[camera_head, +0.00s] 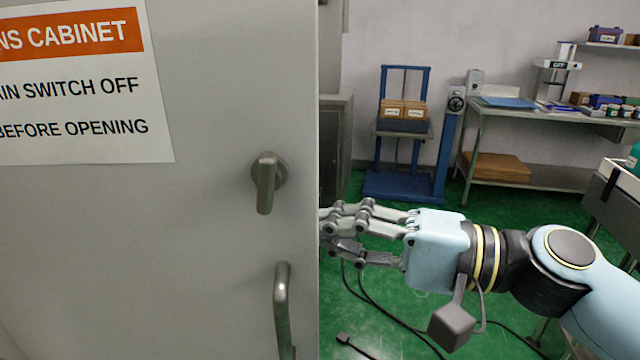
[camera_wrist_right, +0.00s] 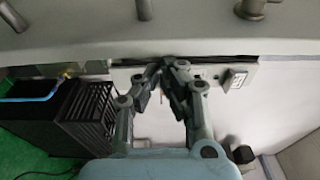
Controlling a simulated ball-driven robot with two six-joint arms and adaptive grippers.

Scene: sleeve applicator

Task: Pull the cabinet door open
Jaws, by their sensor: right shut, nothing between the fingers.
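The grey cabinet door (camera_head: 210,250) fills the left of the head view, with its free edge near the middle. It carries a lever handle (camera_head: 265,183), which hangs straight down, and a bar pull handle (camera_head: 283,310) below it. My right gripper (camera_head: 324,222) is at the door's free edge, right of both handles and apart from them. Its fingertips are partly hidden by that edge. In the wrist view the door (camera_wrist_right: 195,35) lies across the top, and the right gripper's fingers (camera_wrist_right: 168,64) come together, empty, at its edge. I cannot tell whether they touch it. My left gripper is out of view.
A warning sign (camera_head: 85,85) is on the door. A blue lift stand (camera_head: 402,140) with boxes and a workbench (camera_head: 525,115) stand at the back. Cables (camera_head: 375,310) lie on the green floor under my right arm. In the wrist view a pale panel carries a switch (camera_wrist_right: 235,79).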

